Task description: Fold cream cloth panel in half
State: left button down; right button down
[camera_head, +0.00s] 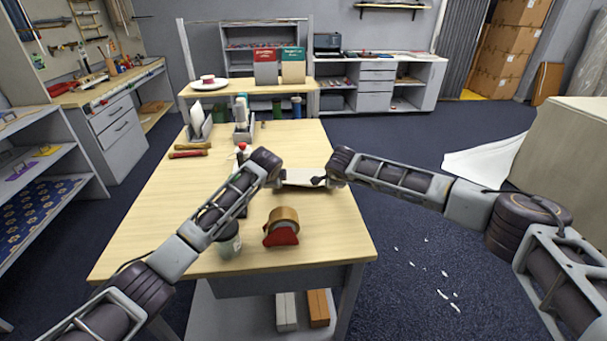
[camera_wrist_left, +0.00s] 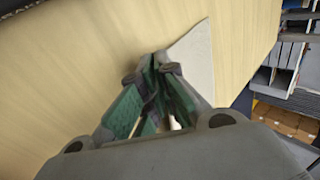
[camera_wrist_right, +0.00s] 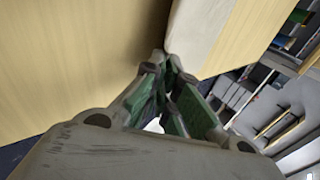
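The cream cloth panel (camera_head: 302,177) lies across the middle of the table, between my two grippers. In the left wrist view the cloth (camera_wrist_left: 193,58) narrows to a corner at the fingertips of my left gripper (camera_wrist_left: 157,66). Those fingers are closed together, with the corner at their tips. In the right wrist view the cloth (camera_wrist_right: 192,32) runs down to the fingertips of my right gripper (camera_wrist_right: 164,62), which are also closed at its edge. My arms partly hide both ends of the cloth in the head view.
A tan tape roll on a red dispenser (camera_head: 282,226) and a grey cup (camera_head: 229,242) stand on the near part of the table (camera_head: 335,235). Red and yellow-handled tools (camera_head: 189,150) lie far left. Upright holders (camera_head: 243,130) stand at the back. The near right is clear.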

pick_arm(q)
jog(key=shift+s+f, duration=0.35)
pick_arm(e)
jog(key=shift+s+f, duration=0.35)
jog(key=shift+s, duration=0.05)
pick_arm(q)
jog(key=c, duration=2.2)
grip_release()
pick_arm(e)
jog(key=c, duration=2.1)
grip_release()
pick_arm(q)
jog(key=o, duration=0.8)
pick_arm(e)
jog(key=o, duration=0.7)
pick_arm(q)
jog(key=shift+o, duration=0.2)
jog(key=shift+r, duration=0.1)
pick_arm(e)
jog(key=shift+o, duration=0.2)
jog(key=shift+r, duration=0.1)
